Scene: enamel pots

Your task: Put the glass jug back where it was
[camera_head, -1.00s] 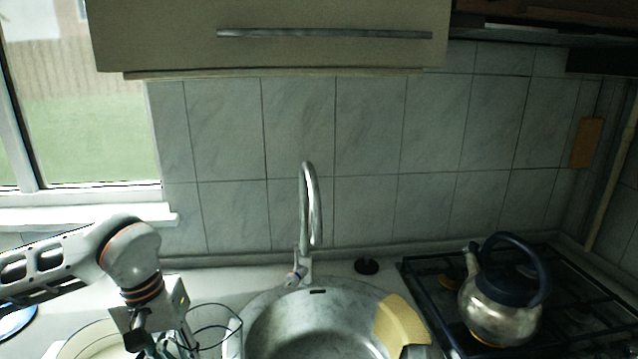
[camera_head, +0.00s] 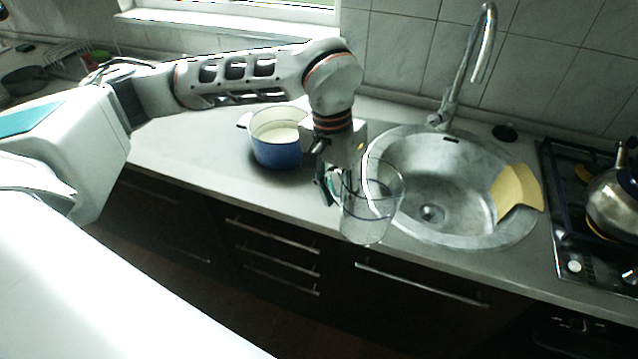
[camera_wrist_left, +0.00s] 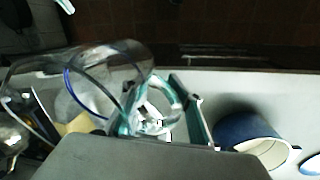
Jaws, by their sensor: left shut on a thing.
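The clear glass jug (camera_head: 368,222) is upright at the left front of the sink, overlapping the counter's front edge in the head view. It also shows in the wrist view (camera_wrist_left: 100,80), lying across the left half. My left gripper (camera_head: 331,186) is at the jug's left side, shut on its handle side. Its teal fingers show beside the jug in the wrist view (camera_wrist_left: 165,112). I cannot tell whether the jug's base touches the counter or hangs above it. My right gripper is not in view.
A blue pot (camera_head: 277,153) with a pale inside stands on the counter (camera_head: 190,140) left of my gripper. The round metal sink (camera_head: 455,205) has a tap (camera_head: 468,75) behind it and a yellow cloth-like piece (camera_head: 517,190) on its right rim. A kettle (camera_head: 612,205) stands on the stove.

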